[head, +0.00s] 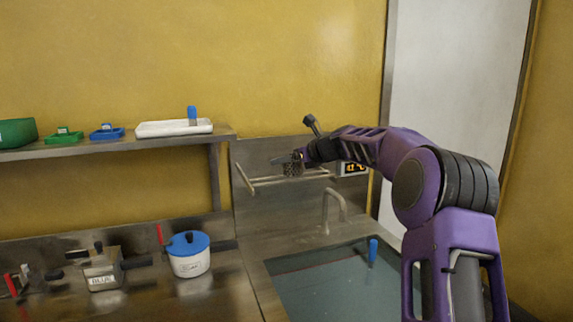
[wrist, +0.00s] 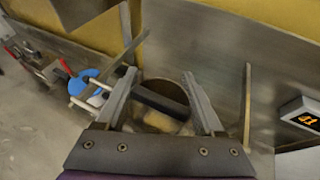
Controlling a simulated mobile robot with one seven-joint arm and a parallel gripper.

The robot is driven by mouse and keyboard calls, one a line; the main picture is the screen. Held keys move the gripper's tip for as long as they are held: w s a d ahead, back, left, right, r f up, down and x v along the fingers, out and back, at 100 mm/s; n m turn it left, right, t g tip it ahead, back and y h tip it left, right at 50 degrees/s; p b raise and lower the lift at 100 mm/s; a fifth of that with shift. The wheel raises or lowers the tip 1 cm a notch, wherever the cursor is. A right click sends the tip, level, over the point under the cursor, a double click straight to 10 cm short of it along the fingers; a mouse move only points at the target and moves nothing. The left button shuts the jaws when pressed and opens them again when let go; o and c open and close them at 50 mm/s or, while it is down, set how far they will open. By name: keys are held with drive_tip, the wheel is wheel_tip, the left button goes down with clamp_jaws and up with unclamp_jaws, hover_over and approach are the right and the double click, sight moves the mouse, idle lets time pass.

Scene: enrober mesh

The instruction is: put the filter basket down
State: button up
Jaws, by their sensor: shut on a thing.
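My gripper (head: 298,157) is shut on the filter basket (head: 292,169), a small dark mesh cup, at the wall rack above the sink. In the wrist view the dark bar-like handle of the filter basket (wrist: 160,102) lies between the two fingers of my gripper (wrist: 160,85), with the round basket around and below it. The wall rack (head: 262,181) is a pale metal rail frame, and the basket is level with its right part. I cannot tell whether the basket touches the rails. The basket's underside is hidden in the wrist view.
A sink (head: 320,285) with a faucet (head: 325,212) and a blue-handled tool (head: 373,250) lies below. A blue-lidded white pot (head: 190,262) and a labelled metal container (head: 103,272) stand on the left counter. A lit display (head: 354,168) is right of the rack. A shelf (head: 160,142) holds trays.

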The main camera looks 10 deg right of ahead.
drive_tip(key=shift+f, duration=0.35)
drive_tip(key=o, duration=1.5)
drive_tip(key=shift+r, duration=0.1)
drive_tip(key=b+v, duration=0.1)
drive_tip(key=v, duration=1.1)
